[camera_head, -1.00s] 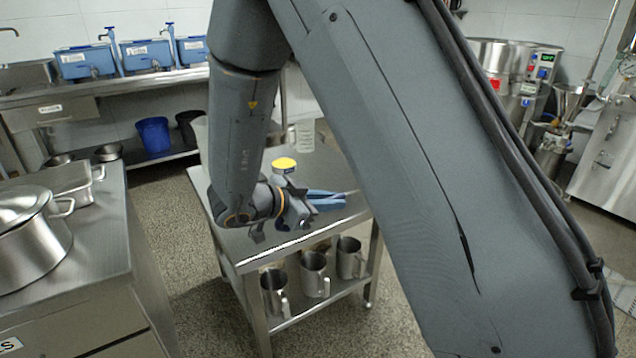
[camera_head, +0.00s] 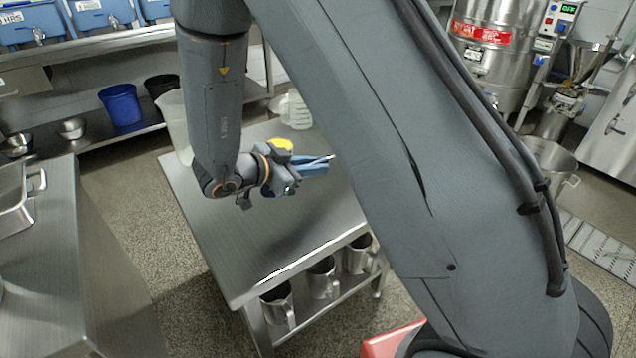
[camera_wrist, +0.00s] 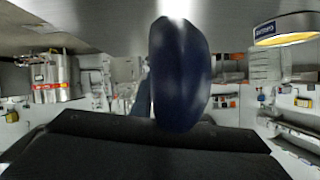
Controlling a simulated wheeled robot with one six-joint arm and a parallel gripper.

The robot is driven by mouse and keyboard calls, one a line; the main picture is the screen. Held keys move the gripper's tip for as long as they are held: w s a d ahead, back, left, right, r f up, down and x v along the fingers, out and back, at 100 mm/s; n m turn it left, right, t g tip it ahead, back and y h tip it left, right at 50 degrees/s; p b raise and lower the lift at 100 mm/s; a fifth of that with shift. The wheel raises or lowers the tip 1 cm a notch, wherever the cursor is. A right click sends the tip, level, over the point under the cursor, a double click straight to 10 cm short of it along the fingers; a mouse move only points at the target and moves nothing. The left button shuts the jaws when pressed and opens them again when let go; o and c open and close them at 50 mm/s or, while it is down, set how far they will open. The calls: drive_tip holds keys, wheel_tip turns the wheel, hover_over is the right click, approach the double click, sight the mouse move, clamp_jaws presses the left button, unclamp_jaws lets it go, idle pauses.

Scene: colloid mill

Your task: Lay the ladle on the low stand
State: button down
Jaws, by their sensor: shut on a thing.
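My gripper (camera_head: 316,167), with blue fingers, is over the steel table with a lower shelf (camera_head: 235,245), which I take to be the low stand. It is shut on a thin, bright metal piece, which I take to be the ladle (camera_head: 331,157). Only a short bit of it shows past the fingers; its bowl is hidden or out of view. I cannot tell how high it is above the top. In the wrist view a dark blue rounded finger (camera_wrist: 180,75) fills the middle and hides what is held.
A yellow-topped container (camera_head: 281,144) stands right behind my gripper; it also shows in the wrist view (camera_wrist: 287,30). A clear jug (camera_head: 297,112) and a pale container (camera_head: 174,125) stand at the table's back. Steel jugs (camera_head: 322,278) fill the shelf below. The table's front is bare.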

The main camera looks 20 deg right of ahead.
drive_tip(key=shift+f+b, duration=0.45)
drive_tip(key=shift+f, duration=2.35)
drive_tip(key=c, duration=1.7)
unclamp_jaws()
